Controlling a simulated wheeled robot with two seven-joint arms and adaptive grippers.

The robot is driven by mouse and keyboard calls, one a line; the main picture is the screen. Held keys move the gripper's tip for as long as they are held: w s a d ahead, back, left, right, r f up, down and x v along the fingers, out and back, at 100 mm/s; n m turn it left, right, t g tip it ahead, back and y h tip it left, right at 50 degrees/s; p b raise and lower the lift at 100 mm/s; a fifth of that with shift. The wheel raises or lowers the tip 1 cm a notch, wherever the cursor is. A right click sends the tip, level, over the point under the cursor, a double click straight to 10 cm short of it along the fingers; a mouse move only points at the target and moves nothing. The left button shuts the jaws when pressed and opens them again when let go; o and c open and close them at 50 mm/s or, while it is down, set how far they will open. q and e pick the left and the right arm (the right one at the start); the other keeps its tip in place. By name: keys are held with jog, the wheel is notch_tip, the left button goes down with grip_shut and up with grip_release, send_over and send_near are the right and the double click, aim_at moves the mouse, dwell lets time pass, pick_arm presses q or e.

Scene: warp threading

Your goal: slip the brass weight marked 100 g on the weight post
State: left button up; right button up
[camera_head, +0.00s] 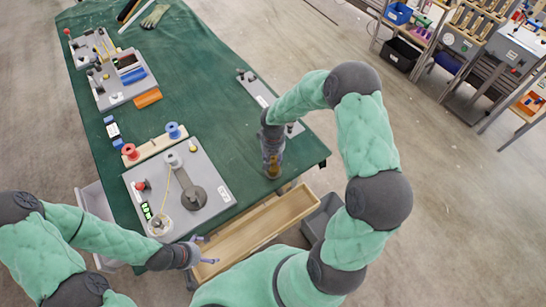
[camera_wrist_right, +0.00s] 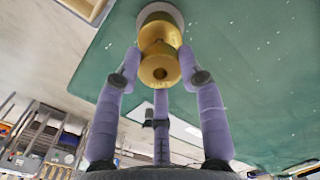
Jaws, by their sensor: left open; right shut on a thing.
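My right gripper (camera_head: 272,150) points down near the right front corner of the green-topped table. In the right wrist view, its purple fingers (camera_wrist_right: 159,60) are closed around a brass weight (camera_wrist_right: 160,70) with a dark hole in its end. Another brass piece (camera_wrist_right: 158,34) lies in line beyond it, against a pale round disc (camera_wrist_right: 158,12). In the head view the brass (camera_head: 272,168) shows just below the fingers. No 100 g mark is readable, and I cannot tell whether the disc belongs to the weight post. My left gripper (camera_head: 206,252) is open and empty beyond the table's front edge.
A grey board (camera_head: 205,190) with a dark lever, spools and a yellow thread stands front left on the green table (camera_head: 215,85). A grey strip (camera_head: 258,90) lies behind my right gripper. An open wooden drawer (camera_head: 265,222) juts from the front. The table's middle is clear.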

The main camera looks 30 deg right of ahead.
jog(key=shift+f+b, duration=1.05)
jog(key=shift+b, duration=0.2)
dwell(1.3)
dwell(0.4)
jog(key=o, duration=1.7)
jog(key=shift+r+p, duration=1.75)
jog(key=shift+r, duration=1.3)
